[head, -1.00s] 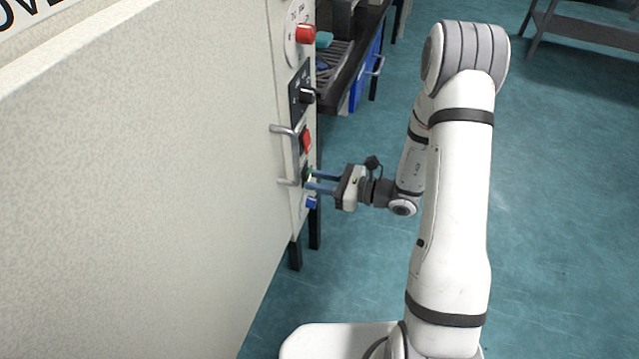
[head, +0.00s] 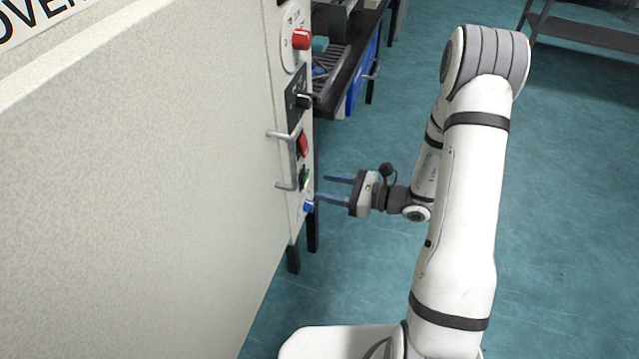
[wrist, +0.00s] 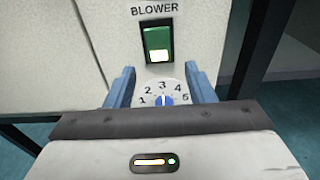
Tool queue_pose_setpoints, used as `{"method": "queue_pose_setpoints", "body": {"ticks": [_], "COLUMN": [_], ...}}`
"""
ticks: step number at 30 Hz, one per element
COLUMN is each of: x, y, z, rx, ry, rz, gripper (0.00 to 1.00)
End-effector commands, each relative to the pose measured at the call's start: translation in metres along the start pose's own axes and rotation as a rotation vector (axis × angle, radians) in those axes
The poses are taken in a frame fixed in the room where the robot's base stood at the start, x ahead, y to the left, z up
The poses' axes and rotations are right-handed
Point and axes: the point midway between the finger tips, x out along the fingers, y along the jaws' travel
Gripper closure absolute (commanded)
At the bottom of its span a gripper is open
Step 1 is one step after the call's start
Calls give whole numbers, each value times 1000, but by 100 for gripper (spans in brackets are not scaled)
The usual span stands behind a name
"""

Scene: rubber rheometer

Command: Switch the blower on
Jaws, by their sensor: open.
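The blower switch (wrist: 158,40) is a green rocker under the printed word BLOWER in the wrist view. Its lower part is bright white, as if lit. In the head view the switch (head: 306,178) shows edge-on as a green patch low on the panel. Below it is a blue knob (wrist: 163,99) on a dial numbered 1 to 5; the knob (head: 309,206) also shows in the head view. My gripper (head: 320,187) is open and empty, with its blue fingers pointing at the panel, a little apart from it. In the wrist view the fingers frame the dial.
A red switch (head: 303,145), a black knob (head: 303,101) and a red knob (head: 301,40) sit higher on the panel. A metal handle (head: 272,134) stands out from the cabinet front (head: 130,180) beside the switches. Open floor (head: 570,200) lies to the right.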

Motion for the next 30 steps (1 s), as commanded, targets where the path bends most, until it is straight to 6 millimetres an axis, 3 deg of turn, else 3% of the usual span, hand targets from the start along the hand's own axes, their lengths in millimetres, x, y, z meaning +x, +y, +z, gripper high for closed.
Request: {"method": "queue_pose_setpoints", "body": {"ticks": [3,9,26,30], "x": [-20,-38,-41,-39], "y": [0,0,0,8], "z": [1,0,0,18], "rx": [0,-1,-2,-42], "ry": [0,-1,0,16], "rz": [-3,0,2,50], "gripper": [51,51,51,51]}}
